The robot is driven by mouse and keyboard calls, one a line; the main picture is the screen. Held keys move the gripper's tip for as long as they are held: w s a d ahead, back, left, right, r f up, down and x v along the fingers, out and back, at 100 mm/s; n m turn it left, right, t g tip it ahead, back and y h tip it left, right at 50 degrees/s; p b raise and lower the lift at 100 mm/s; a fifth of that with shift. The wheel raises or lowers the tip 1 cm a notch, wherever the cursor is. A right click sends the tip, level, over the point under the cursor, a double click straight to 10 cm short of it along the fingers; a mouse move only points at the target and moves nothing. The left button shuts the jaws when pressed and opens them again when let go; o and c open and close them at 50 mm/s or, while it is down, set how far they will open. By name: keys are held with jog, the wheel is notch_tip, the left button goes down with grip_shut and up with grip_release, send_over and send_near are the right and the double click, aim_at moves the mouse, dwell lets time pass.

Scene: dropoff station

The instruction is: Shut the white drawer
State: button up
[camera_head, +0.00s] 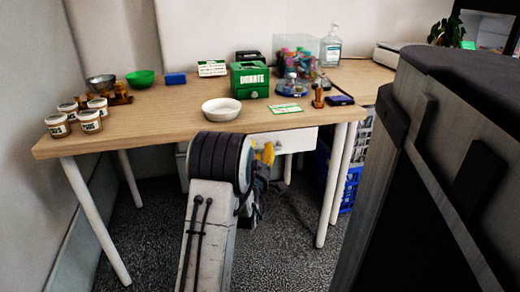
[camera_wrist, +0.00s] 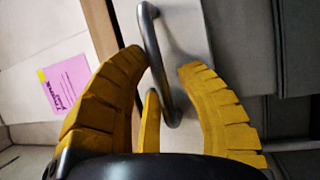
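The white drawer (camera_head: 297,141) hangs under the front edge of the wooden table, partly hidden behind my arm. In the wrist view its pale front (camera_wrist: 186,30) carries a curved grey metal handle (camera_wrist: 152,35). My gripper (camera_wrist: 163,60) has its yellow fingers apart, one on each side of the handle, with a third finger low beside it. I cannot tell whether any finger touches the handle. In the head view my yellow gripper (camera_head: 265,154) is mostly hidden by my arm, in front of the drawer's left part. How far the drawer stands out is unclear.
The table (camera_head: 170,112) bears jars, bowls and a green donation box (camera_head: 250,80). A table leg (camera_head: 330,190) and blue crates (camera_head: 347,190) stand right of the drawer. A dark grey cabinet-like object fills the right side. A pink note (camera_wrist: 68,82) shows in the wrist view.

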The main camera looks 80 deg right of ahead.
jog(key=shift+o, duration=1.3)
jog(key=a+f, duration=0.1)
jog(key=a, duration=0.6)
jog(key=shift+a, duration=0.2)
jog(key=shift+w, duration=0.1)
